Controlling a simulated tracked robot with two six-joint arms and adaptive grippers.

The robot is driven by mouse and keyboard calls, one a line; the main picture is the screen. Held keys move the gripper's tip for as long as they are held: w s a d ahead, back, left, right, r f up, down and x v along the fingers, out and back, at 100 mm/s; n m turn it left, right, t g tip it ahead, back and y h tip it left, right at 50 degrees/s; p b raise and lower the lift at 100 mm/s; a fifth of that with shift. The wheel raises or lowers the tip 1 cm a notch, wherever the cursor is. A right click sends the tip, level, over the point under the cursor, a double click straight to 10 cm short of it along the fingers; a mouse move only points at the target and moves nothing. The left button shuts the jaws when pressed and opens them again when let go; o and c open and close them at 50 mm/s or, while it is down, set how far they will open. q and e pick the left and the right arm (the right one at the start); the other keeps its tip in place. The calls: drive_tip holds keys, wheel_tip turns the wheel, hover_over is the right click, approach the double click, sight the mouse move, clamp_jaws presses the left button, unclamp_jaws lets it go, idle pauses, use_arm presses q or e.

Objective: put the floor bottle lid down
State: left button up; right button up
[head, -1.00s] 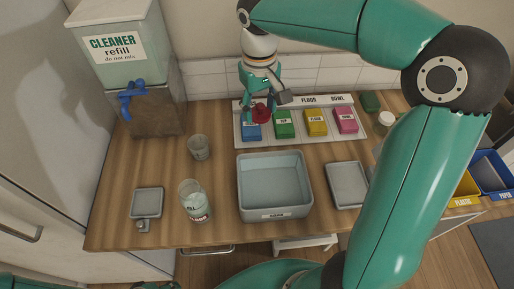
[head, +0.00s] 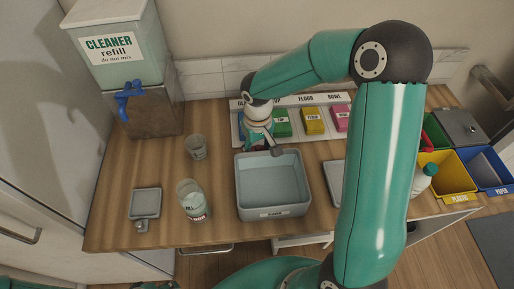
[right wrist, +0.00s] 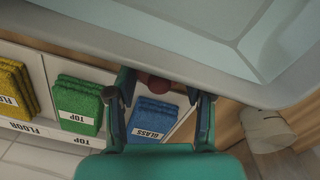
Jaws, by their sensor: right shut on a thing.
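The red lid (right wrist: 155,84) shows between the fingers of my right gripper (right wrist: 165,92) in the right wrist view. The gripper is shut on it. In the head view my right gripper (head: 258,143) is at the back left edge of the grey basin (head: 272,212), and the lid is hidden there. An open clear bottle (head: 193,201) with pale liquid and a label too small to read stands on the counter left of the basin. My left gripper is not in view.
Behind the gripper is a white tray with green (head: 281,122), yellow (head: 312,120), pink (head: 341,117) and blue (right wrist: 152,118) cloths. A cup (head: 196,147) and a small grey tray (head: 145,203) stand at left. Bare counter lies between cup and basin. Bins (head: 450,178) are at right.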

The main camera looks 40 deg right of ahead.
sight(258, 148)
drive_tip(key=shift+f+b, duration=0.4)
drive_tip(key=o, duration=0.8)
drive_tip(key=shift+r, duration=0.15)
drive_tip(key=shift+r+p, duration=0.45)
drive_tip(key=shift+r, duration=0.1)
wheel_tip(258, 148, up, 11)
drive_tip(key=shift+a+r, duration=0.1)
drive_tip(key=shift+r, duration=0.1)
